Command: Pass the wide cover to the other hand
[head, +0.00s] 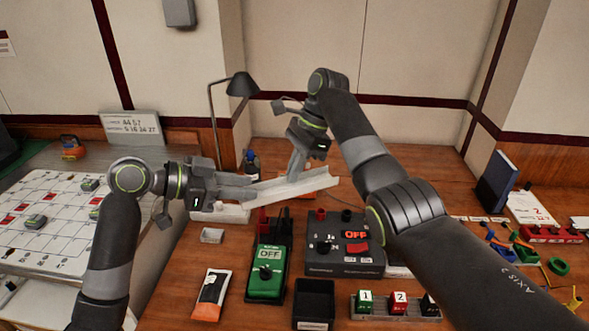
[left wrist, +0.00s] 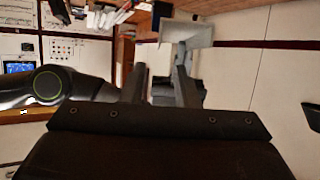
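The wide cover (head: 315,183) is a long, pale, channel-shaped strip, held tilted above the back of the desk, its right end higher. My right gripper (head: 296,176) points down onto its middle and appears shut on it; the exact contact is small in the head view. My left gripper (head: 256,191) reaches in from the left at the cover's left end. In the left wrist view, its two fingers (left wrist: 159,72) stand apart with a gap between them. The cover (left wrist: 187,33) shows there just past the right-hand finger's tip.
Below are a green OFF switch box (head: 267,272), a dark panel with a red switch (head: 345,250), a black open bin (head: 314,301) and numbered blocks (head: 392,303). A desk lamp (head: 241,86) stands behind my left gripper. Bare desk shows at right centre.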

